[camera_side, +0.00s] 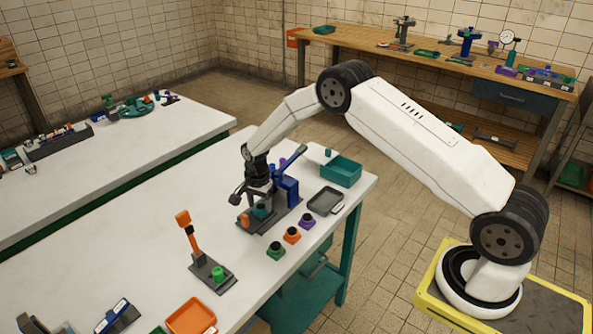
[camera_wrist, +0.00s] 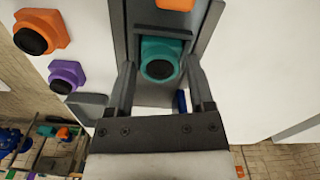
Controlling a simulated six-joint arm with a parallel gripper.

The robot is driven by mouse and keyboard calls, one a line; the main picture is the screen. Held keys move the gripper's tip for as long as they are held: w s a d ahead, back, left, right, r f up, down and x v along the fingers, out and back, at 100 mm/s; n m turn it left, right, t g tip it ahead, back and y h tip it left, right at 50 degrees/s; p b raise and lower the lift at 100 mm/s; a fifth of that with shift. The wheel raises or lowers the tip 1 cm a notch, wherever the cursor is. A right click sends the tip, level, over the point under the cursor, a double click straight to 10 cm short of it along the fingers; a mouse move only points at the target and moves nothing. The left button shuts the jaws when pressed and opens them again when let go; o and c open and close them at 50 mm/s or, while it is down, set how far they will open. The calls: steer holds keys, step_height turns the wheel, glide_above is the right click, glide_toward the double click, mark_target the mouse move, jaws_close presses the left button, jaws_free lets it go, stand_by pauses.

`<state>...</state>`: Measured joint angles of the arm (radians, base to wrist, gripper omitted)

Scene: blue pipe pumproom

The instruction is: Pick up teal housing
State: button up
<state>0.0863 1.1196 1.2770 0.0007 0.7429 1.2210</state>
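The teal housing (camera_side: 261,211) sits on the dark grey base of the blue press fixture (camera_side: 287,190). In the wrist view the teal housing (camera_wrist: 150,49) shows its round black top, between and just beyond my fingertips. My gripper (camera_side: 254,196) points down over the fixture, close above the housing. In the wrist view my gripper (camera_wrist: 161,72) is open, with a finger on each side and gaps to the housing. Whether a finger touches it cannot be told from the side view.
Purple (camera_side: 307,220), orange (camera_side: 292,235) and green (camera_side: 276,250) housings stand in a row beside the fixture. A grey tray (camera_side: 325,200) and a teal bin (camera_side: 341,172) are to the right. An orange-handled clamp (camera_side: 190,230) stands front left.

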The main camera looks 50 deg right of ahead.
jaws_close()
steer(key=shift+r, duration=0.15)
steer(key=shift+r, duration=0.8)
steer(key=s+r, duration=1.1)
steer(key=s, duration=0.3)
steer(key=shift+a, duration=0.45)
steer(key=shift+r, duration=0.1)
